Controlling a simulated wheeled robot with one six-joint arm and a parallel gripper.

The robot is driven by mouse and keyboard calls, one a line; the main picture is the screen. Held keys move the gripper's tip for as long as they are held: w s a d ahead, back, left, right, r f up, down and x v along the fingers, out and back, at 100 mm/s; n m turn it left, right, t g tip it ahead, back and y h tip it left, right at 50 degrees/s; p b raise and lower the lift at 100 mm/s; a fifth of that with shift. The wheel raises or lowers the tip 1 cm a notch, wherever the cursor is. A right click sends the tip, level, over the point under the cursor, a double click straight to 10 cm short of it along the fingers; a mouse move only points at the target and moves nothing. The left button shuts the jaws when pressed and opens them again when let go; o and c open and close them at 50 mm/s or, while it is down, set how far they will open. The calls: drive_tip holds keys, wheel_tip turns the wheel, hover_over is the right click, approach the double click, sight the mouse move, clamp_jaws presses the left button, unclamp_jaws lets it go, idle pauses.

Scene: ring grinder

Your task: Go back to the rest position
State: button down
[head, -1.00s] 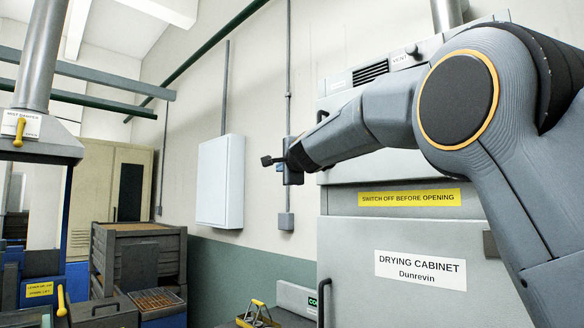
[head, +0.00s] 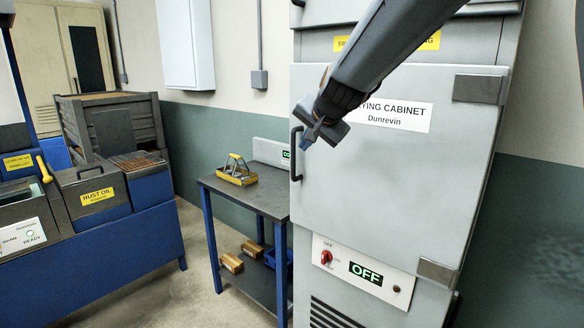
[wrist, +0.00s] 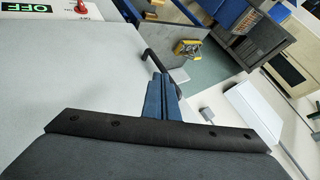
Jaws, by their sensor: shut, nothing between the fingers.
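My gripper (head: 306,141) is in front of the drying cabinet (head: 370,185), close to the upper end of the black door handle (head: 295,155). My arm reaches down to it from the upper right. In the wrist view the blue fingers of my gripper (wrist: 158,82) are together with nothing between them. They point toward the handle (wrist: 152,66), which shows just past their tips; whether they touch it I cannot tell. The cabinet door looks shut, and the display (head: 366,273) below it reads OFF.
A small blue-legged table (head: 262,192) with a yellow-edged carrier (head: 237,172) stands left of the cabinet. A blue machine with a RUST OIL lid (head: 93,195) fills the left. Bare floor (head: 165,275) lies between them.

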drive_tip(key=s+d+f+n+g+h, duration=0.1)
drive_tip(key=s+d+f+n+g, duration=0.1)
drive_tip(key=s+d+f, duration=0.3)
drive_tip(key=s+d+f+n+g+h+b, duration=0.1)
drive_tip(key=s+d+f, duration=0.4)
drive_tip(key=s+f, duration=0.8)
drive_tip(key=s+d+f+n+g+h+b, duration=0.1)
drive_tip(key=s+d+f+n+g, duration=0.2)
drive_tip(key=s+f, duration=0.6)
drive_tip(key=s+d+g, duration=0.2)
drive_tip(key=s, duration=0.4)
drive_tip(key=shift+s+d+f, duration=0.15)
drive_tip(key=shift+s+d, duration=0.1)
drive_tip(key=shift+s, duration=0.1)
